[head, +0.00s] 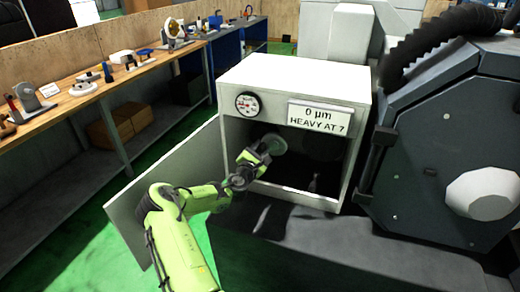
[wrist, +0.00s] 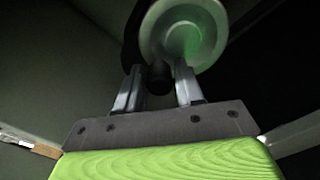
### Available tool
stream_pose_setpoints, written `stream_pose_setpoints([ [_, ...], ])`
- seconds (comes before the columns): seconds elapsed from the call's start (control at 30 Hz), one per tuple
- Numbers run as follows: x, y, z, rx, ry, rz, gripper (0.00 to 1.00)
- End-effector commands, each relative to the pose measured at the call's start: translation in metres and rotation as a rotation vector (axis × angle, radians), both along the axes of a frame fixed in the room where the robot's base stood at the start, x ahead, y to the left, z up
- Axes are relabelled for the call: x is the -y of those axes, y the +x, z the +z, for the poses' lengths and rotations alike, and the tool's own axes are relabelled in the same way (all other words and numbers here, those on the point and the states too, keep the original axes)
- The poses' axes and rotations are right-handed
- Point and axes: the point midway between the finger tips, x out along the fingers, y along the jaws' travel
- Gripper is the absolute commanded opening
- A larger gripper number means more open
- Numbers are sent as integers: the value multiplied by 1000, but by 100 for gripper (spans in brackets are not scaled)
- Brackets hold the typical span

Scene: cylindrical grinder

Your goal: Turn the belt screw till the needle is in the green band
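The dial gauge (head: 247,104) is on the upper left front of a white cabinet (head: 300,76). It has a white face with some red; I cannot make out where the needle stands or any green band. A pale round pulley (head: 273,144) shows inside the open cabinet and fills the top of the wrist view (wrist: 184,35). A dark short cylinder (wrist: 160,77), perhaps the belt screw, lies below the pulley between my fingertips. My gripper (wrist: 158,80) reaches into the cabinet. Its fingers are apart, with small gaps beside the cylinder. In the head view my gripper (head: 262,152) partly covers the pulley.
The cabinet door (head: 165,185) stands open on the left, beside my arm. A sign (head: 320,116) reads "0 µm HEAVY AT 7". A dark machine housing (head: 440,150) stands close on the right. A workbench (head: 120,78) with tools runs along the left wall.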

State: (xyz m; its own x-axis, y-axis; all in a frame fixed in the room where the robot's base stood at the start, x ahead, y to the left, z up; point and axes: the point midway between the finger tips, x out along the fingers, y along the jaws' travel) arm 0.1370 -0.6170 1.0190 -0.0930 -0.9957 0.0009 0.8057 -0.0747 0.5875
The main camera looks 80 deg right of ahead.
Motion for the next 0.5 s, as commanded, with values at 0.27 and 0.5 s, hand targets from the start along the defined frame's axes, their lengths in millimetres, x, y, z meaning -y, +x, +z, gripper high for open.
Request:
stream_pose_setpoints([
  [0.27, 0, 0, 0, 0, 0, 0, 0],
  [0.5, 0, 0, 1, 28, -3, -1, 0],
])
